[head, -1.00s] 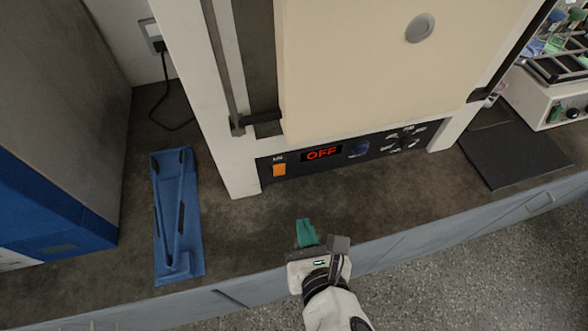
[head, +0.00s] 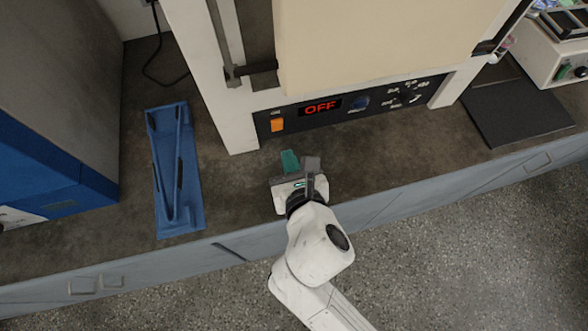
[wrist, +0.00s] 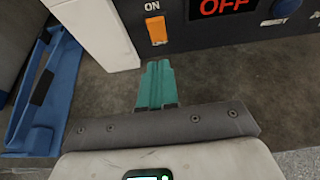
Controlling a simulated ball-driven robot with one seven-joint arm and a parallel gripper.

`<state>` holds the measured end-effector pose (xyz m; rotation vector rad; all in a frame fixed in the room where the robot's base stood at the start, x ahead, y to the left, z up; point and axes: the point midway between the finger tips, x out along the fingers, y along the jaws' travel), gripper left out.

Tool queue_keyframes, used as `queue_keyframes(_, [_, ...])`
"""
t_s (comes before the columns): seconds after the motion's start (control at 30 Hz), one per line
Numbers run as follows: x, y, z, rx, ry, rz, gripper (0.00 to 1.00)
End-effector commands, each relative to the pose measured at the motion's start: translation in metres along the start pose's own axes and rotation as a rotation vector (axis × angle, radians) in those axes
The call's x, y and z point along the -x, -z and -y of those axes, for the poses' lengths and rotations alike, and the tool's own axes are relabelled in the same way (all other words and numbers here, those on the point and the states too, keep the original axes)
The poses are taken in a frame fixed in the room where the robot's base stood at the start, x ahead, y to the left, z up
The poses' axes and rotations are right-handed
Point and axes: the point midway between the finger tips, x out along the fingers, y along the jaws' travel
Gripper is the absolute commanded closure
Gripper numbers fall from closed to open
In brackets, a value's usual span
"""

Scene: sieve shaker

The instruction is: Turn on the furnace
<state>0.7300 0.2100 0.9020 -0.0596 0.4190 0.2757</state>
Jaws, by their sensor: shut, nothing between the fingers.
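The furnace (head: 380,45) is a large cream and white box on the bench, with a black control panel along its lower front. Its red display (head: 320,107) reads OFF. An orange switch (head: 277,125) sits at the panel's left end; in the wrist view the orange switch (wrist: 157,30) has "ON" printed above it. A blue knob (head: 360,102) is right of the display. My gripper (head: 290,160), with teal fingers, is shut and empty. It is in front of the panel, below the switch in the picture and apart from it. In the wrist view the fingertips (wrist: 155,68) point towards the switch.
A blue tray-like holder (head: 178,170) lies on the bench to the left, beside a blue and grey machine (head: 60,180). A dark mat (head: 515,112) and a white device (head: 548,60) are at the right. The bench before the furnace is clear.

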Motion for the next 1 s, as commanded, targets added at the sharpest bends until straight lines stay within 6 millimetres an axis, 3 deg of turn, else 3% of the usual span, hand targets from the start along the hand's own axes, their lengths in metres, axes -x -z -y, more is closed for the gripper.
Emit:
queue_keyframes(0.17, [-0.035,0.000,0.000,-0.002,0.001,0.000,1.00])
queue_keyframes(0.4, [-0.055,-0.024,0.000,-0.002,-0.001,0.000,1.00])
queue_keyframes(1.0, [-0.061,-0.033,0.000,-0.001,0.000,-0.001,1.00])
